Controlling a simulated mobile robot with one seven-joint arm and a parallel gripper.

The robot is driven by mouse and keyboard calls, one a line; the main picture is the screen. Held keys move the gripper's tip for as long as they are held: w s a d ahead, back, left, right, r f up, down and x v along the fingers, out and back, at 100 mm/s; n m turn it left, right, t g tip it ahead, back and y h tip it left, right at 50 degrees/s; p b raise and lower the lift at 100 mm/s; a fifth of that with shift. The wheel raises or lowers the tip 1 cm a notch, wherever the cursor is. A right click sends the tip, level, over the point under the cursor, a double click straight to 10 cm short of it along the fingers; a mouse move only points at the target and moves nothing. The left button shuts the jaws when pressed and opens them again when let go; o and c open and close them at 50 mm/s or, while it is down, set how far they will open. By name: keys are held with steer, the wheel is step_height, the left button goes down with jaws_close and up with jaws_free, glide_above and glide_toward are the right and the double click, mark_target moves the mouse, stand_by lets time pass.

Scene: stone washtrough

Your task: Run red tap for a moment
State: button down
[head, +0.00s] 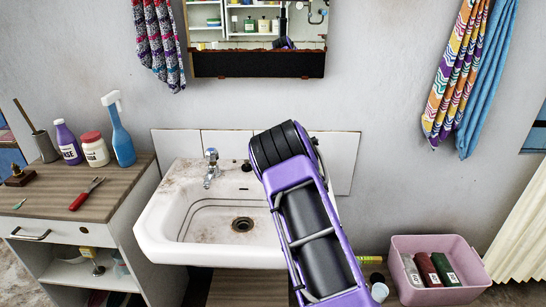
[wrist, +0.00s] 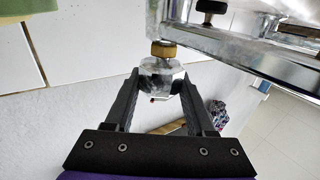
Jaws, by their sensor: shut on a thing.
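The white washbasin (head: 165,222) stands against the wall in the head view, with stains and a dark drain. A chrome tap with a blue mark (head: 211,167) stands at its back left. The red tap's place at the back right is hidden behind my arm in the head view. In the wrist view, my gripper (wrist: 160,78) is shut on a clear, faceted tap knob (wrist: 158,68) with a brass collar above it in the picture. A tiny red spot shows by the knob. My fingertips are hidden in the head view. I cannot see whether water runs.
A cabinet (head: 35,208) at left holds a blue spray bottle (head: 122,140), other bottles and a red-handled tool (head: 86,194). A mirror shelf (head: 258,64) hangs above. A pink crate (head: 398,243) with bottles stands at lower right. Towels (head: 462,70) hang at right.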

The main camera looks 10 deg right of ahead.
steer(key=shift+r+n+g+y, duration=0.1)
steer(key=shift+n+g+y, duration=0.3)
steer(key=shift+n+y, duration=0.3)
steer(key=shift+c, duration=1.2)
jaws_free()
step_height(320, 180, up, 10)
steer(key=shift+f+p, duration=0.1)
steer(key=shift+p, duration=0.35)
